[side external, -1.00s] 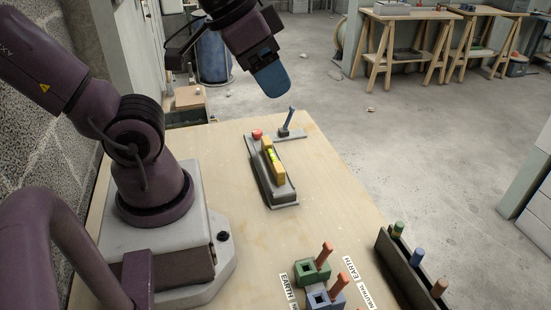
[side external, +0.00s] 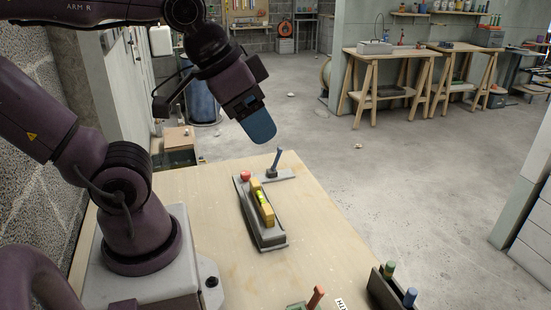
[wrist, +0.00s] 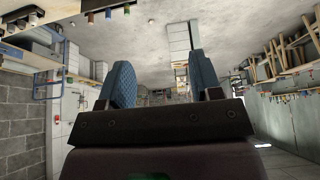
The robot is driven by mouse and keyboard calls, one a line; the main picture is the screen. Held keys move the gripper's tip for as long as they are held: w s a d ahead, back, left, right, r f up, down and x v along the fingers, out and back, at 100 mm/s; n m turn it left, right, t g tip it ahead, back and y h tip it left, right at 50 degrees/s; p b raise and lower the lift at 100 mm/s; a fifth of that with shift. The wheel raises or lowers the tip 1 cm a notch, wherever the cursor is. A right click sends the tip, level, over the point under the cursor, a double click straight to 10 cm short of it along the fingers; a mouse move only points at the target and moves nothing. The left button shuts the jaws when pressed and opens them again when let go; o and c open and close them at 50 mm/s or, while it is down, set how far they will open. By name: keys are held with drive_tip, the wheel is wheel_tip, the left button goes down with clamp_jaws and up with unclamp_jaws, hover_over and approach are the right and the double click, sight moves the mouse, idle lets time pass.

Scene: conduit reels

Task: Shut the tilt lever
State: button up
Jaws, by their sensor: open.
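The lever cannot be made out there.
A dark rack (side external: 391,290) with coloured pegs stands at the near right table edge. A red-orange peg (side external: 317,297) shows at the bottom edge. The table (side external: 200,225) is bare between my base and the grey block. Trestle tables (side external: 390,65) stand far behind.

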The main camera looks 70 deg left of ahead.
drive_tip(key=shift+c, duration=0.2)
drive_tip(key=shift+a, duration=0.1)
drive_tip(key=c, duration=0.3)
drive_tip(key=n+g, duration=0.1)
drive_tip(key=g, duration=0.5)
hover_over(280, 148)
wheel_tip(280, 148, down, 19)
drive_tip(key=shift+a+r, duration=0.1)
drive_tip(key=shift+r+m, duration=0.15)
drive_tip(key=shift+m, duration=0.15)
drive_tip(key=shift+f, duration=4)
